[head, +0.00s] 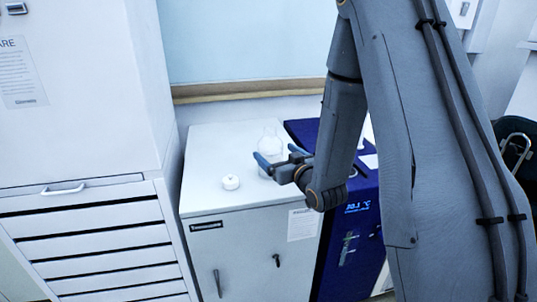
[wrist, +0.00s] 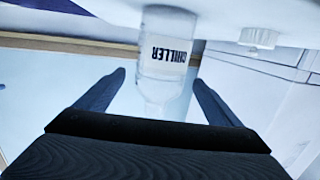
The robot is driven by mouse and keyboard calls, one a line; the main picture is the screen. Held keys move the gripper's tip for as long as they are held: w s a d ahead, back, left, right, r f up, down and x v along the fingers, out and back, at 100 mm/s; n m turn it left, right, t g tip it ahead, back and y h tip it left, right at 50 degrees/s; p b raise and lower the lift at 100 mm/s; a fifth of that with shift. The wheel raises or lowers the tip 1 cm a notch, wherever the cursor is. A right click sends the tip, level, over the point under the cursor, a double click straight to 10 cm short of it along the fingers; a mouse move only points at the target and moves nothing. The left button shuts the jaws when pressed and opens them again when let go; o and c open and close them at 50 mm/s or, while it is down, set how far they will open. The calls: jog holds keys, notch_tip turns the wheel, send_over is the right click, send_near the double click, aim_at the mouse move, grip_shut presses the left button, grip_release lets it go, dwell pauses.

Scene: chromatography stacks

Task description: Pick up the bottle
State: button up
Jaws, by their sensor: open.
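The bottle (head: 270,136) is clear with a white label and stands on the white cabinet top (head: 212,150). In the wrist view, which is upside down, the bottle (wrist: 166,72) shows its label reading "CHILLER" and its narrower neck. My gripper (head: 279,156) is open at the bottle. In the wrist view my gripper (wrist: 160,76) has one finger on each side of the bottle, with visible gaps. The head view partly hides the bottle's lower part behind a finger. I cannot tell how far the bottle reaches between the fingers.
A small white ridged cap-like object (head: 230,182) lies on the cabinet top left of the bottle; it also shows in the wrist view (wrist: 258,38). A dark blue unit (head: 345,225) stands right of the cabinet. A tall white drawer cabinet (head: 80,110) stands at left.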

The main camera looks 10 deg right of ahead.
jog(key=shift+w+a+r+t+y, duration=0.1)
jog(key=shift+w+r+t+y, duration=0.2)
jog(key=shift+w, duration=0.5)
jog(key=p+x, duration=0.1)
jog(key=x, duration=0.2)
jog(key=p+x, duration=0.1)
jog(key=x, duration=0.2)
jog(key=shift+r, duration=0.2)
jog(key=shift+w+a+f+p, duration=0.1)
jog(key=shift+w+a+p, duration=0.1)
jog(key=shift+w+p, duration=0.25)
jog(key=c, duration=1.6)
jog(key=shift+w, duration=0.1)
jog(key=shift+c, duration=1.1)
jog(key=shift+r, duration=0.2)
